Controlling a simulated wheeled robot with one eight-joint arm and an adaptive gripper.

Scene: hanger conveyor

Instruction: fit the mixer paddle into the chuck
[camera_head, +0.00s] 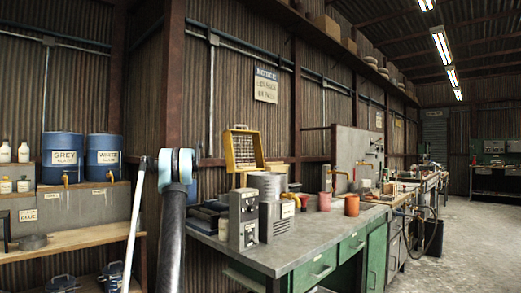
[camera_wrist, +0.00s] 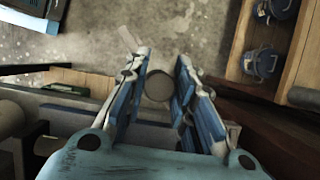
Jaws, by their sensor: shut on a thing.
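My gripper (camera_wrist: 160,66) shows in the wrist view, its blue-padded fingers on both sides of a round grey-brown piece seen end-on. I take this piece to be the end of the mixer paddle (camera_wrist: 158,86). The rest of its shape is hidden or unclear from this angle. Below it in the wrist view lies a concrete floor. In the head view my dark arm stands upright in front and my gripper is not visible. A thin white rod left of my arm cannot be identified. I cannot make out the chuck in either view.
Blue drums (camera_head: 62,158) stand at left above a wooden shelf (camera_head: 78,243). The floor at right (camera_head: 460,250) is clear.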

